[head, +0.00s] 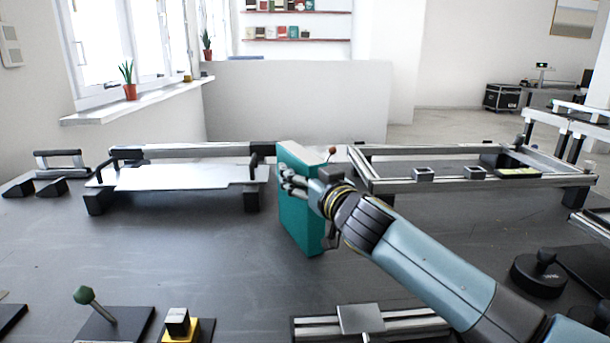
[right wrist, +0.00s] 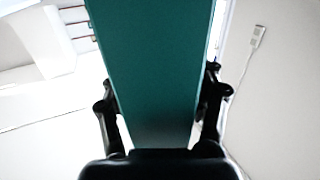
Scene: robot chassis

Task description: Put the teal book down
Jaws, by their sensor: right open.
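The teal book (head: 300,222) stands upright on the dark table in the middle of the head view, its pale page edge facing up. My right gripper (head: 291,184) is at the book's upper part, reaching in from the right. In the right wrist view the book (right wrist: 155,70) fills the middle, between the two black fingers of the right gripper (right wrist: 160,112). The fingers stand on either side of the book and are open. Whether a finger touches the cover I cannot tell. My left gripper is not in view.
A frame with a silver plate (head: 190,178) stands left of the book. A metal rail frame (head: 480,186) stands to the right. A green-knobbed lever (head: 97,305) and a yellow-based block (head: 180,328) are at the front left. The table between them and the book is clear.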

